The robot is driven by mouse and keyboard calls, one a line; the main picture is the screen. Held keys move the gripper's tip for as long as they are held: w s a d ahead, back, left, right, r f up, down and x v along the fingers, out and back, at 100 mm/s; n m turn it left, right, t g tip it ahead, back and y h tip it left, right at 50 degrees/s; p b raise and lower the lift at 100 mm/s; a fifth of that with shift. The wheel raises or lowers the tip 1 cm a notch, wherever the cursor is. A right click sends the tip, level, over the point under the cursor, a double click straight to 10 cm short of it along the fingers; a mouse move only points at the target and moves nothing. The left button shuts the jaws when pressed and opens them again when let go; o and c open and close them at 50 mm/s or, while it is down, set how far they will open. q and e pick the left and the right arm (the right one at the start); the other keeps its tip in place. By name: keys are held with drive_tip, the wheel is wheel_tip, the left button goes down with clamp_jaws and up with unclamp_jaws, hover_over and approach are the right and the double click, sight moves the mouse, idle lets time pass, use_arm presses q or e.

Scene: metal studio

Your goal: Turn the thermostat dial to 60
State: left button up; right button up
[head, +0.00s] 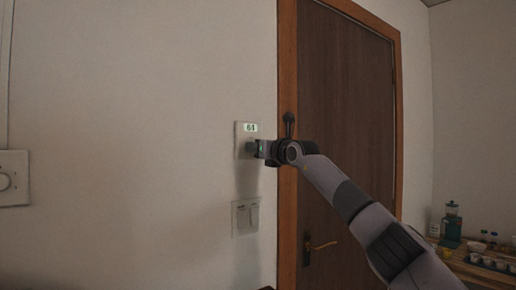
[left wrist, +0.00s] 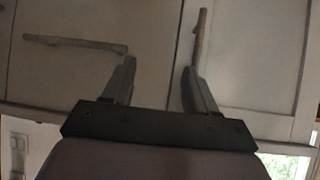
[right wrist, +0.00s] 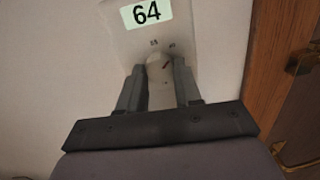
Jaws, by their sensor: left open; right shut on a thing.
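The thermostat (head: 242,128) is a pale wall plate left of the door, with a small green-lit display (head: 250,127). In the right wrist view the display (right wrist: 146,13) reads 64. My right gripper (head: 256,148) reaches the plate from the right, and it also shows in the right wrist view (right wrist: 158,76). It is shut on the thermostat's pale dial (right wrist: 159,66), with one finger on each side. The fingers hide part of the dial. My left gripper (left wrist: 160,68) is open and empty in the left wrist view, and is not in the head view.
A light switch plate (head: 245,217) is below the thermostat. A brown door (head: 345,110) in a wooden frame stands close to the right, with a brass handle (head: 320,246). Pale cabinet doors with bar handles (left wrist: 75,44) face my left gripper. A counter with jars is at far right.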

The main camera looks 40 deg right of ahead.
drive_tip(key=o, duration=1)
drive_tip(key=shift+o, duration=0.2)
drive_tip(key=shift+s, duration=0.1)
drive_tip(key=s+a+b, duration=0.1)
drive_tip(key=s+b, duration=0.3)
drive_tip(key=s, duration=0.3)
drive_tip(key=shift+f+b, duration=0.2)
drive_tip(key=shift+b, duration=0.2)
drive_tip(key=shift+a, duration=0.1)
